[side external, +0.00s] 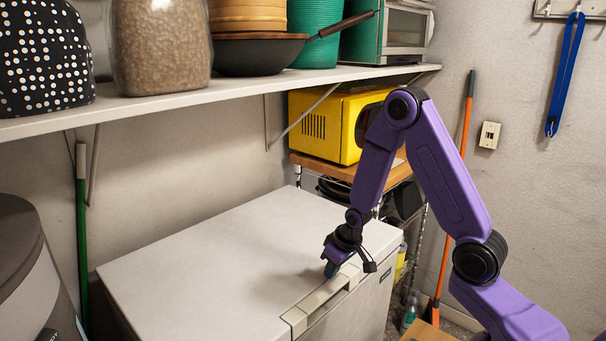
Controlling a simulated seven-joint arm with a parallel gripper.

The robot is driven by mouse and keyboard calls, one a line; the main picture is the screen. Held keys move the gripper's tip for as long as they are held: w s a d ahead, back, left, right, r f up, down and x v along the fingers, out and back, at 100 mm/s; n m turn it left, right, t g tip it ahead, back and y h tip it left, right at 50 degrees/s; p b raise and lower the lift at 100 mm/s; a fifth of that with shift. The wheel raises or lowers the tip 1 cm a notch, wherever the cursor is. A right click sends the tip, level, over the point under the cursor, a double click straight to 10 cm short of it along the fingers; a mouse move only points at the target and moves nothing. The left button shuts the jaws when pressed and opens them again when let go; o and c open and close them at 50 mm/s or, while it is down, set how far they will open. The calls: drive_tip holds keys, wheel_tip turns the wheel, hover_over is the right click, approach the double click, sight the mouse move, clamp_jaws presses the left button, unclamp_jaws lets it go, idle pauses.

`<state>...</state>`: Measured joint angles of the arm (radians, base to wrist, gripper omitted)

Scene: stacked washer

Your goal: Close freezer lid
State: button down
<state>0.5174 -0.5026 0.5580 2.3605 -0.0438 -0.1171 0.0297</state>
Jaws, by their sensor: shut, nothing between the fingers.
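The freezer is a white chest with a flat white lid (220,260). The lid lies level and looks down on the freezer body (362,312); I cannot see a gap along its front edge. A pale handle strip (318,302) runs along the lid's front edge. My gripper (331,269) is shut and empty, pointing down at the lid's front edge near the far end of the handle. It looks in contact with the lid or just above it; I cannot tell which.
A shelf (200,98) with jars, a pan and a small oven hangs above the freezer's back. A yellow microwave (322,125) stands on a wooden rack beyond the freezer. A grey bin (30,275) stands at the left. The lid's top is clear.

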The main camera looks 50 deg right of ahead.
drive_tip(key=shift+s+f, duration=0.2)
drive_tip(key=shift+f, duration=0.6)
drive_tip(key=shift+w, duration=0.1)
drive_tip(key=shift+r, duration=0.55)
drive_tip(key=s+f+v, duration=0.1)
drive_tip(key=s+v, duration=0.1)
drive_tip(key=v, duration=0.7)
drive_tip(key=s+a+r+n+g, duration=0.1)
drive_tip(key=s+a+r+n, duration=0.2)
drive_tip(key=s, duration=0.4)
drive_tip(key=s+a+r+n+g, duration=0.1)
drive_tip(key=s+a+r+n, duration=0.2)
drive_tip(key=s+a+n, duration=0.2)
drive_tip(key=s+a+r+n+g, duration=0.1)
drive_tip(key=s+a+r+n, duration=0.2)
drive_tip(key=s, duration=0.7)
drive_tip(key=shift+s+a+n+g, duration=0.4)
drive_tip(key=shift+a+n, duration=0.25)
drive_tip(key=shift+n, duration=0.15)
drive_tip(key=shift+r, duration=0.1)
